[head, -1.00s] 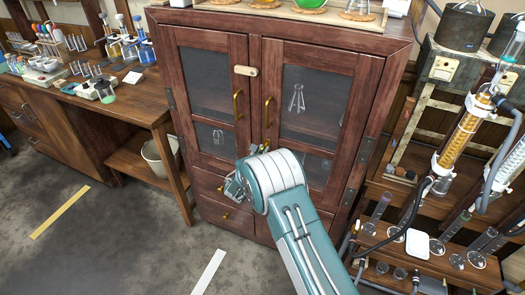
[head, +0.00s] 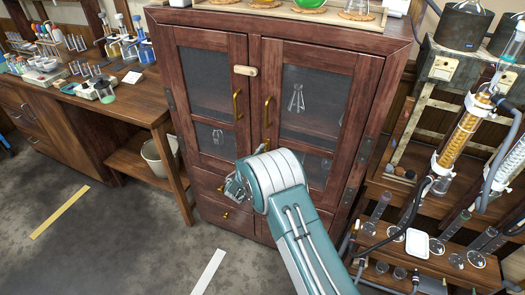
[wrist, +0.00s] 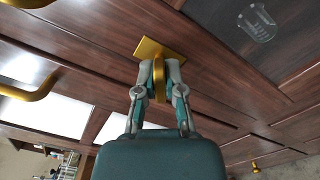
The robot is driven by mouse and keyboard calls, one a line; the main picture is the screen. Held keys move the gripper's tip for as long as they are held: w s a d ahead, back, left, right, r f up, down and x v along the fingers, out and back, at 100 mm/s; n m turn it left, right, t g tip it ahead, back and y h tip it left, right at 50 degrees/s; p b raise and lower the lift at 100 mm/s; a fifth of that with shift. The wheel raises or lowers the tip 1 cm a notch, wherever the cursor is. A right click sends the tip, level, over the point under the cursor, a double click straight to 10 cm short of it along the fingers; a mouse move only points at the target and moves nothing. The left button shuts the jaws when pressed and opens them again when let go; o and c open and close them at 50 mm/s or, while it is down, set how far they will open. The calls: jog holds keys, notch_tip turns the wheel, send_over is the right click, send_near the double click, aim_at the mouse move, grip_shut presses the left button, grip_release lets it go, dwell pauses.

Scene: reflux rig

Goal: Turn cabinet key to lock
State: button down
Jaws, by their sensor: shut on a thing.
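The wooden cabinet (head: 247,120) has two glass-panelled doors, both closed. In the wrist view, a gold key (wrist: 159,85) stands out from a square gold lock plate (wrist: 152,48) on the cabinet wood. My gripper (wrist: 159,72) is shut on the key, one finger on each side of it, close to the plate. The key's bow shows nearly edge-on between the fingers.
Gold door handles (head: 267,112) stand out close above my wrist. A beige latch (head: 245,71) sits across the door seam. A bench (head: 140,115) with glassware and a bin (head: 160,160) stand at left. A rack of glassware (head: 440,190) is close at right.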

jog(key=m, duration=0.4)
jog(key=shift+f, duration=0.2)
jog(key=shift+s+f+m, duration=0.1)
jog(key=shift+f+m, duration=0.05)
jog(key=shift+m, duration=1.25)
jog(key=shift+d, duration=0.1)
jog(key=c, duration=0.8)
grip_release()
jog(key=shift+f, duration=0.1)
jog(key=shift+o, duration=0.3)
jog(key=shift+r, duration=0.2)
jog(key=shift+s, duration=0.1)
jog(key=v, duration=1.1)
jog(key=shift+s+a, duration=0.25)
jog(key=shift+s, duration=0.1)
